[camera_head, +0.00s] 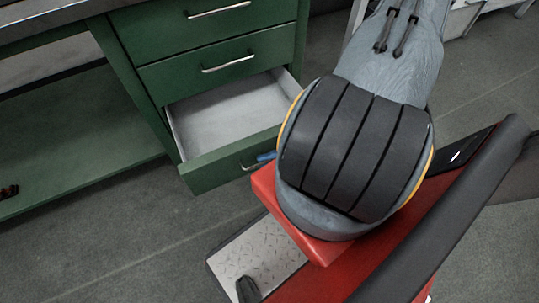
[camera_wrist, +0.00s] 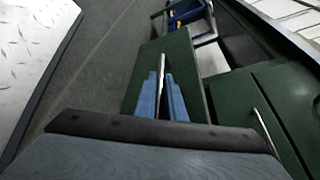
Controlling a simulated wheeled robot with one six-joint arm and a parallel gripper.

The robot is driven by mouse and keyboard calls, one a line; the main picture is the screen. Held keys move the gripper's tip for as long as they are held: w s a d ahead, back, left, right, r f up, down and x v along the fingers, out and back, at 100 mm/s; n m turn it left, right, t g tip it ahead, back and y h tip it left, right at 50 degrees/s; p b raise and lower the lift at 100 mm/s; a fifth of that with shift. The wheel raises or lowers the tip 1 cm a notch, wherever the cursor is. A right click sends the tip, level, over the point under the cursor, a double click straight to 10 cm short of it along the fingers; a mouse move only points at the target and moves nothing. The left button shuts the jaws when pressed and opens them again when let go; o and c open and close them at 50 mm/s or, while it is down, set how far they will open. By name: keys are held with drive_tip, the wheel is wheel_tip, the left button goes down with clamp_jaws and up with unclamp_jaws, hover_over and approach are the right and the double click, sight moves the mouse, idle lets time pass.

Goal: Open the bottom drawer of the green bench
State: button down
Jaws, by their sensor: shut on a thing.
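The green bench (camera_head: 125,60) stands at the left in the head view, with a column of drawers. Its bottom drawer (camera_head: 215,112) is pulled out, showing a pale, empty-looking interior. The drawer front (camera_head: 215,172) is green, and its handle (camera_wrist: 162,65) is a thin metal bar seen in the wrist view. My gripper (camera_wrist: 163,84) is shut on this handle, with a blue finger on either side. In the head view only a blue bit of my gripper (camera_head: 266,156) shows at the drawer front; my arm hides the rest.
The upper drawers, one with a handle (camera_head: 228,63), are shut. An open green lower shelf (camera_head: 75,165) lies left of the drawers. Grey floor (camera_head: 120,235) is clear in front of the bench. A blue and yellow thing (camera_wrist: 185,12) lies beyond the drawer.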

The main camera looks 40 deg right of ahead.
drive_tip(key=c, duration=2.1)
unclamp_jaws()
drive_tip(key=shift+p+v, duration=0.4)
drive_tip(key=shift+v, duration=3.5)
